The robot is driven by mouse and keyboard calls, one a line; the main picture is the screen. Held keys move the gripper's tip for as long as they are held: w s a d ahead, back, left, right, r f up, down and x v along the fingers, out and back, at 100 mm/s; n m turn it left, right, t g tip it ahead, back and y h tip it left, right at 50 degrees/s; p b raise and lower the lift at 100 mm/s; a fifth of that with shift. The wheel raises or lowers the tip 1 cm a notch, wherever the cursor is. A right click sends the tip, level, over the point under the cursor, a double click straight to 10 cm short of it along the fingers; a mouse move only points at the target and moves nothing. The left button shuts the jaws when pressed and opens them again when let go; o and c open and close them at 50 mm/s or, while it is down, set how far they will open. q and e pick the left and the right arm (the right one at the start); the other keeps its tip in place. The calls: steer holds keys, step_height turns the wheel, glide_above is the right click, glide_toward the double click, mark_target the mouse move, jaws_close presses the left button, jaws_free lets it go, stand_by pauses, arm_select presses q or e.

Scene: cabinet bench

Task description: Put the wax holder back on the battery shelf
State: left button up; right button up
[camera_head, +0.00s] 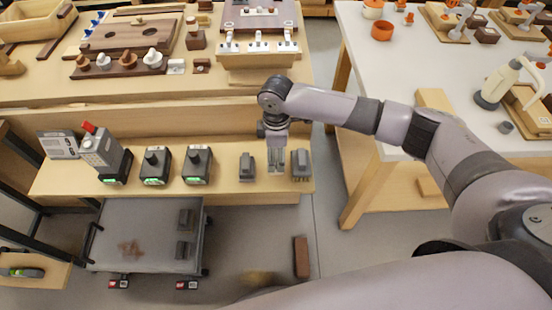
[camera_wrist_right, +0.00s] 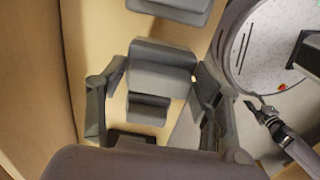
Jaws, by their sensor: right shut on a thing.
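My right gripper (camera_head: 277,162) is low over the right end of the wooden battery shelf (camera_head: 219,182), pointing down. In the right wrist view, its two fingers (camera_wrist_right: 155,100) stand either side of a dark grey block-shaped holder, which I take to be the wax holder (camera_wrist_right: 160,70), shut on it. In the head view the held piece is mostly hidden by the fingers. Similar dark grey blocks stand on the shelf to the left (camera_head: 247,168) and right (camera_head: 301,165) of the gripper. Whether the held piece touches the shelf is unclear. My left gripper is not in view.
Chargers with green lights (camera_head: 154,165) and a grey device with a red top (camera_head: 100,148) stand further left on the shelf. A grey cart (camera_head: 145,250) is below. The wooden bench (camera_head: 150,92) is behind, and a white table (camera_head: 390,60) is at right.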

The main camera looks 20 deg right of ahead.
mark_target(276, 153)
steer(key=shift+f, duration=1.55)
steer(key=o, duration=1.1)
steer(key=shift+f, duration=0.1)
step_height(276, 153, up, 12)
steer(key=shift+r, duration=0.15)
